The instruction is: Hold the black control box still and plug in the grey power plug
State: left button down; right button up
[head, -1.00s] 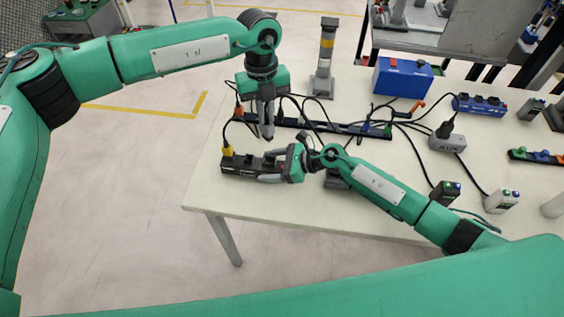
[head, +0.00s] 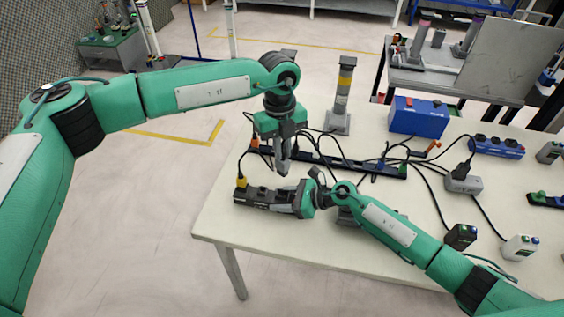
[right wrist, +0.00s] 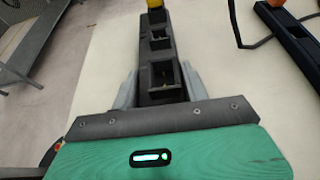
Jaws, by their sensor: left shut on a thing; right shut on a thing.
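The black control box (head: 255,197) lies near the table's left edge, with a yellow plug (head: 241,182) in its far-left end. My right gripper (head: 290,203) is shut on its right part. In the right wrist view the fingers (right wrist: 158,92) clasp both long sides of the box (right wrist: 146,62), and open square sockets show on top. My left gripper (head: 283,168) points down above the box, shut on the grey power plug, which is barely distinguishable from the grey fingers. Its tip appears apart from the box.
A long black power strip (head: 330,160) with cables runs behind the box. A grey post with a yellow band (head: 343,90) and a blue case (head: 418,116) stand farther back. Cables and small boxes crowd the right; the table's front left is bare.

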aim_at(282, 175)
pick_arm(q)
jog(key=n, duration=0.2)
jog(key=f+n, duration=0.1)
jog(key=n, duration=0.2)
jog(key=shift+f+n+h, duration=0.3)
jog(key=shift+f+n, duration=0.1)
jog(key=shift+f, duration=0.1)
jog(key=shift+f, duration=2.8)
jog(key=shift+f, duration=1.35)
jog(key=c, duration=1.4)
grip_release()
